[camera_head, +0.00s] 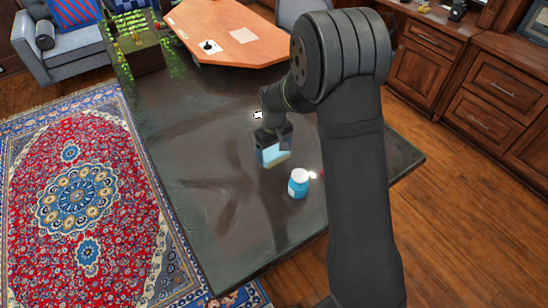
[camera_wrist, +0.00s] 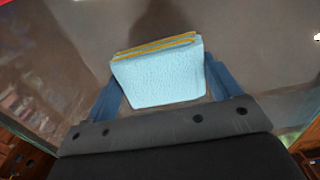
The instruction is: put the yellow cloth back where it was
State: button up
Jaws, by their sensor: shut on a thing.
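My gripper (camera_head: 273,146) is over the dark table (camera_head: 215,195), its fingers pointing down. It is shut on a folded cloth (camera_head: 275,155), with one finger on each side of it. In the wrist view the cloth (camera_wrist: 158,80) looks light blue on its broad face, with yellow along its folded far edge. The cloth is close to the tabletop; I cannot tell whether it touches. The upper part of the cloth is partly hidden by my gripper in the head view.
A blue jar with a white lid (camera_head: 298,184) stands just right of and nearer than the cloth. A small white thing (camera_head: 258,115) lies behind my gripper. A dark planter box (camera_head: 140,55) and an orange-brown desk (camera_head: 222,32) are at the back. The table's left half is clear.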

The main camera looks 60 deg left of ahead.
aim_at(274, 159)
jog(key=shift+f, duration=1.8)
jog(key=shift+f, duration=0.15)
jog(key=o, duration=0.8)
jog(key=shift+c, duration=0.2)
notch_tip(274, 159, up, 12)
jog(key=shift+r, duration=0.15)
notch_tip(274, 159, down, 13)
jog(key=shift+d+r, duration=0.1)
jog(key=shift+r, duration=2.2)
